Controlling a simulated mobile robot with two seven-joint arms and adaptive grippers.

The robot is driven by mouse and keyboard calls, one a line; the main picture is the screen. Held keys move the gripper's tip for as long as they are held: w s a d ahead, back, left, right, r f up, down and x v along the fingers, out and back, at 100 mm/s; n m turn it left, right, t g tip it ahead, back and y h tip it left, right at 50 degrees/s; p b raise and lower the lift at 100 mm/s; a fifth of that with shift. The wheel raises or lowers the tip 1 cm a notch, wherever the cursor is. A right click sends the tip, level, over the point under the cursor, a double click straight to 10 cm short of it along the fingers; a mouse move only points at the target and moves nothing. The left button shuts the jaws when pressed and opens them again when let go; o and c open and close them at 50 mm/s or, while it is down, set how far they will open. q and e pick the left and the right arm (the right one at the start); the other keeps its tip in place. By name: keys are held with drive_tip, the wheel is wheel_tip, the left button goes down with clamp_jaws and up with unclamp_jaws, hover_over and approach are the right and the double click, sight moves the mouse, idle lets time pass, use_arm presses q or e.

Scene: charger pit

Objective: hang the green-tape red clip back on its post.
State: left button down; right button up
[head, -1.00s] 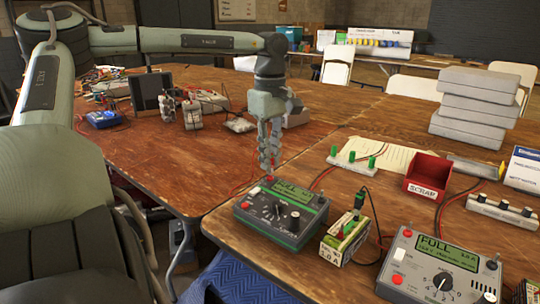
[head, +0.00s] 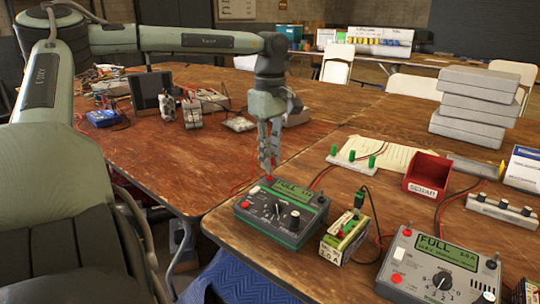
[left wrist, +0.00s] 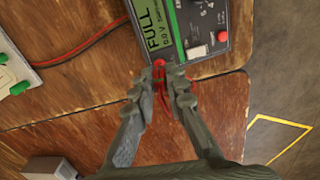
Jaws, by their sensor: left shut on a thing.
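My left gripper (head: 268,168) points down at the back left corner of the green-edged charger (head: 284,228), which reads FULL. In the left wrist view its fingers (left wrist: 163,76) are shut on a thin red thing, the red clip (left wrist: 162,88), mostly hidden between them. A round red post (left wrist: 159,63) stands at the charger's corner just past the fingertips. The clip looks close to this post; I cannot tell whether they touch. No green tape shows on the clip. My right gripper is not in view.
A battery pack (head: 345,240) stands right of the charger, with a second grey charger (head: 440,268) further right. A white strip with green posts (head: 352,162) and a red scrap bin (head: 427,177) stand behind.

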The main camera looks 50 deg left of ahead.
use_arm(q)
drive_tip(key=shift+f, duration=0.15)
idle(0.5)
drive_tip(key=c, duration=1.5)
unclamp_jaws()
drive_tip(key=shift+o, duration=0.2)
drive_tip(key=shift+o, duration=1)
drive_tip(key=shift+r+p, duration=2)
drive_tip(key=shift+r, duration=0.6)
drive_tip(key=shift+r+p, duration=0.65)
drive_tip(key=shift+r, duration=0.55)
